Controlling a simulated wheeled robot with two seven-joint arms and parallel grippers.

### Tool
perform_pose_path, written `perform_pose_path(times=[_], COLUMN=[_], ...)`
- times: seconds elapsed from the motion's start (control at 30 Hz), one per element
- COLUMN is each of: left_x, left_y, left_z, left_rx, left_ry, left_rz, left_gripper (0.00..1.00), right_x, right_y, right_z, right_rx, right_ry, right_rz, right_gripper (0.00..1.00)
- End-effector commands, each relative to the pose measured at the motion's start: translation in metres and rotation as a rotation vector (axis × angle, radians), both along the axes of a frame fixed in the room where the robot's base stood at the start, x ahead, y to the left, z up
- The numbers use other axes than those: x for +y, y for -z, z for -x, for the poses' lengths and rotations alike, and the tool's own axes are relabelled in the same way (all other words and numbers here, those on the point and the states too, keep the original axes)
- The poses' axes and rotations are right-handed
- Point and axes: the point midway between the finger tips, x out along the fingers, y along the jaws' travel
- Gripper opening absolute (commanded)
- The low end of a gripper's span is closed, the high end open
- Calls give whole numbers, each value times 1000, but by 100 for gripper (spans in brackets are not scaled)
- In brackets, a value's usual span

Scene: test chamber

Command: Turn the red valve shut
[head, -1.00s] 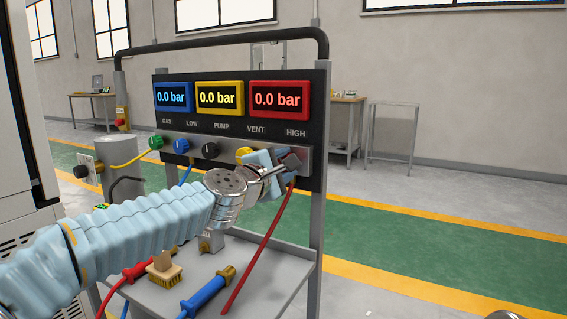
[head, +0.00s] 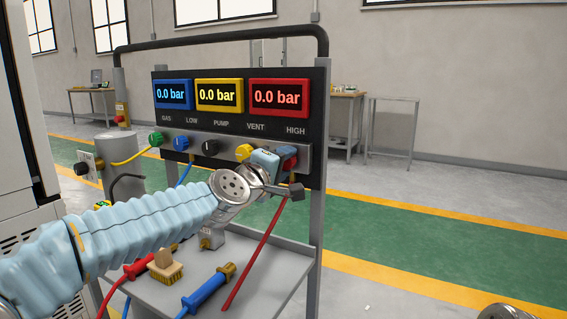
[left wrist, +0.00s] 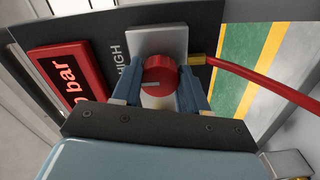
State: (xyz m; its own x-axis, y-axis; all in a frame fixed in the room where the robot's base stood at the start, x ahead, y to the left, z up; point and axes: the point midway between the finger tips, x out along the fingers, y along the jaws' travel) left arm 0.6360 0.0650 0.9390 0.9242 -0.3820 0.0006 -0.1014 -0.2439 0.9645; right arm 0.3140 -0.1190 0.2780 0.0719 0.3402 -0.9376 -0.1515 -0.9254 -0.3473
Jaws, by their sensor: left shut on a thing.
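The red valve (head: 289,153) is a round knob under the HIGH label on the grey strip of the gauge panel. In the head view it is partly hidden by my left gripper (head: 282,161). In the left wrist view the red knob (left wrist: 161,73) sits between the two blue fingers of my left gripper (left wrist: 160,84), one on each side. The gripper is shut on it. A pale mark shows on the knob's left part. My right gripper is not in view.
The red gauge (head: 279,94) reads 0.0 bar, as do the blue and yellow ones. A yellow knob (head: 244,152) is close left of my gripper. A red hose (head: 258,252) hangs below.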

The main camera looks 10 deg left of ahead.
Motion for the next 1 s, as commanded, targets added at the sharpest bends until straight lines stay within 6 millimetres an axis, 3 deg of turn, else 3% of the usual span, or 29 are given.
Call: perform_pose_path(times=[0.43, 0.47, 0.6, 0.87, 1.0], left_x=[-1, -1, -1, 0, 4], left_y=[3, 3, 2, 1, 1], left_z=[0, 0, 0, 0, 10], left_rx=[0, 0, -1, -3, -4], left_ry=[4, 4, 2, 1, 0], left_rz=[-13, -13, -12, -10, -9], left_gripper=[13, 48, 69, 69, 69], right_x=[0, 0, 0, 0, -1], right_y=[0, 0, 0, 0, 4], right_z=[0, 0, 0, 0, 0], right_rx=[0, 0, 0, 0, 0], right_ry=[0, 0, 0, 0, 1], right_rz=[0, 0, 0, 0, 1], right_gripper=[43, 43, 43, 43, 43])
